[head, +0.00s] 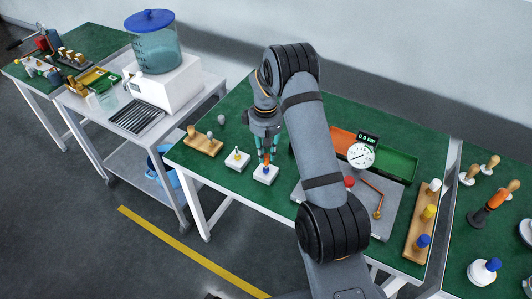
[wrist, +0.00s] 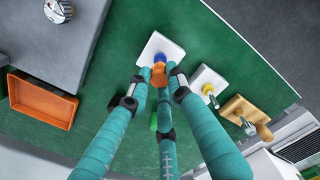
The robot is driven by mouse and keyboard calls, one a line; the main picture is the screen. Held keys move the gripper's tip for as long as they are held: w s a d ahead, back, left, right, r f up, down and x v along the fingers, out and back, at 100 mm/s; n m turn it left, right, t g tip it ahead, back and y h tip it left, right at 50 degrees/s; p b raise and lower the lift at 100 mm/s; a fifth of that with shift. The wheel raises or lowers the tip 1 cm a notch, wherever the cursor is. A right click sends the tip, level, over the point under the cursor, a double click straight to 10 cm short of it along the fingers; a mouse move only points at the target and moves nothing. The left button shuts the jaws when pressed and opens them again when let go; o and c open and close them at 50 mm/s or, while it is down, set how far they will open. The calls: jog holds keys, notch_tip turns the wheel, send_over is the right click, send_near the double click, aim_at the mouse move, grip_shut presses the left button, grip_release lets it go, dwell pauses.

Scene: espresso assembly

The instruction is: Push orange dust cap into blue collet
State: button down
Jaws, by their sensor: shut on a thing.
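My gripper (head: 267,158) has teal fingers with dark tips and points down over the near left part of the green table. In the wrist view my gripper (wrist: 153,90) is shut on the orange dust cap (wrist: 158,75), which shows between the fingertips. The blue collet (wrist: 158,58) stands on a white square block (wrist: 170,45), right by the cap's end. In the head view the blue collet (head: 266,169) is just below the fingertips, on its white block (head: 262,178). I cannot tell whether the cap touches the collet or sits in it.
A second white block (head: 236,164) with a small fitting stands left of the collet's block. A wooden holder (head: 203,146) is farther left. An orange tray (head: 342,142), a green tray (head: 397,163) and a gauge (head: 361,155) lie right. Bare green table surrounds the blocks.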

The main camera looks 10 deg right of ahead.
jog(key=c, duration=1.5)
grip_release()
jog(key=shift+r+p, duration=2.25)
jog(key=shift+r, duration=0.75)
notch_tip(320, 180, up, 12)
jog(key=shift+a+r, duration=0.1)
